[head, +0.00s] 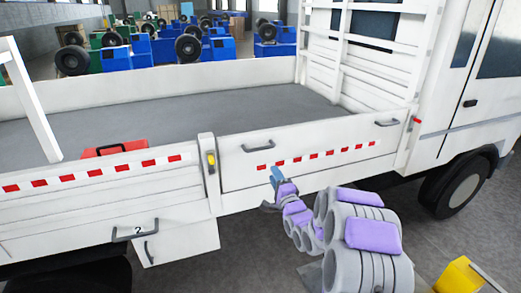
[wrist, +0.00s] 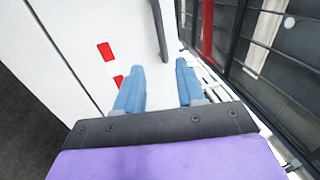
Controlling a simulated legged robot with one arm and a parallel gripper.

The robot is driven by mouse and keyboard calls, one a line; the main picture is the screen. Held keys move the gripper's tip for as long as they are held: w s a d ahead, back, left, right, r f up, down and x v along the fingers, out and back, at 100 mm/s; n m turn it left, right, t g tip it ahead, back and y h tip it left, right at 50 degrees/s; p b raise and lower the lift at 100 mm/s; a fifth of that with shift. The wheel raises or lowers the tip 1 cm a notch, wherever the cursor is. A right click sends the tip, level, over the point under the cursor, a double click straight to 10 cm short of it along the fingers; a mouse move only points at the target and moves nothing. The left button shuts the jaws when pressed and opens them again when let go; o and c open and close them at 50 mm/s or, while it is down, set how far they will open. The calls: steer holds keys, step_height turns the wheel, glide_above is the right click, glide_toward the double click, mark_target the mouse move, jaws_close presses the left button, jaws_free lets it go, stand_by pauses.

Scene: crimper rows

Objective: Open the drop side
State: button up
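The white drop side (head: 310,168) of the truck is up and closed, with a red-and-white strip along it. It carries a grey handle (head: 258,147) near its left end and another handle (head: 387,123) near its right end. A yellow latch (head: 211,160) sits on the post at its left, and a red latch (head: 416,120) at its right. My gripper (head: 277,176) is in front of the panel's lower left part, below the left handle. In the wrist view, the blue fingers (wrist: 159,66) are apart with nothing between them. A dark grey handle (wrist: 160,30) shows just beyond them.
A second side panel (head: 90,190) with a striped strip lies to the left. A red box (head: 115,149) shows behind it in the truck bed (head: 190,115). A yellow object (head: 463,277) stands on the floor at lower right. Blue machines (head: 125,55) stand behind the truck.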

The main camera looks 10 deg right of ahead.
mark_target(260, 149)
steer(key=x, duration=1)
steer(key=b+x, duration=0.1)
steer(key=x, duration=0.4)
steer(key=shift+w+a, duration=0.25)
steer(key=shift+a, duration=0.05)
jaws_close()
